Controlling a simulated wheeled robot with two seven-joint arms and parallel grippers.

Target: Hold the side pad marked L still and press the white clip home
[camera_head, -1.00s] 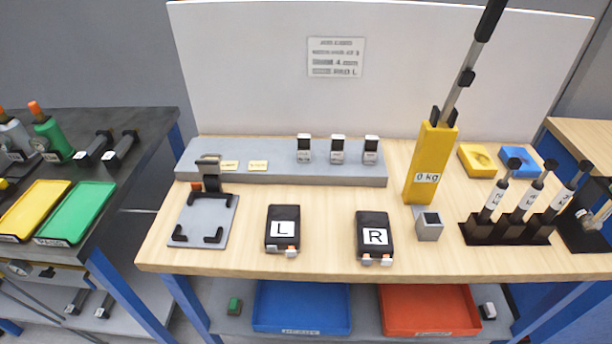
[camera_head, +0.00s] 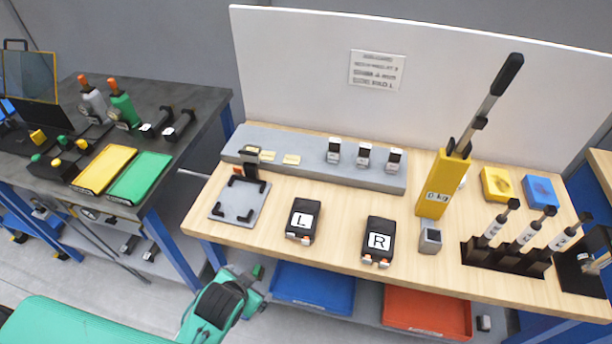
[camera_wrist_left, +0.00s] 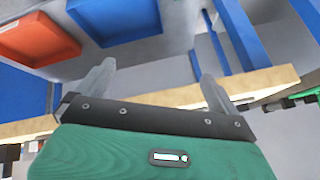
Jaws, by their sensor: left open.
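The black side pad marked L (camera_head: 302,221) lies flat on the wooden bench, left of the black pad marked R (camera_head: 379,241). Small white and orange pieces sit at its front edge; the white clip (camera_head: 291,236) appears to be among them, too small to tell how it is seated. My green left arm comes in from the lower left in the head view, below the bench's front edge and apart from the pad. In the left wrist view my left gripper (camera_wrist_left: 158,80) is open and empty, with the bench edge and lower bins beyond it. My right gripper is not in view.
A grey fixture plate (camera_head: 240,202) lies left of the pad; a grey ledge (camera_head: 310,172) runs behind. A yellow lever tool (camera_head: 436,185) stands right. Blue (camera_head: 315,288) and red (camera_head: 428,312) bins sit below. The bench's front edge (camera_head: 330,265) lies between my arm and the pads.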

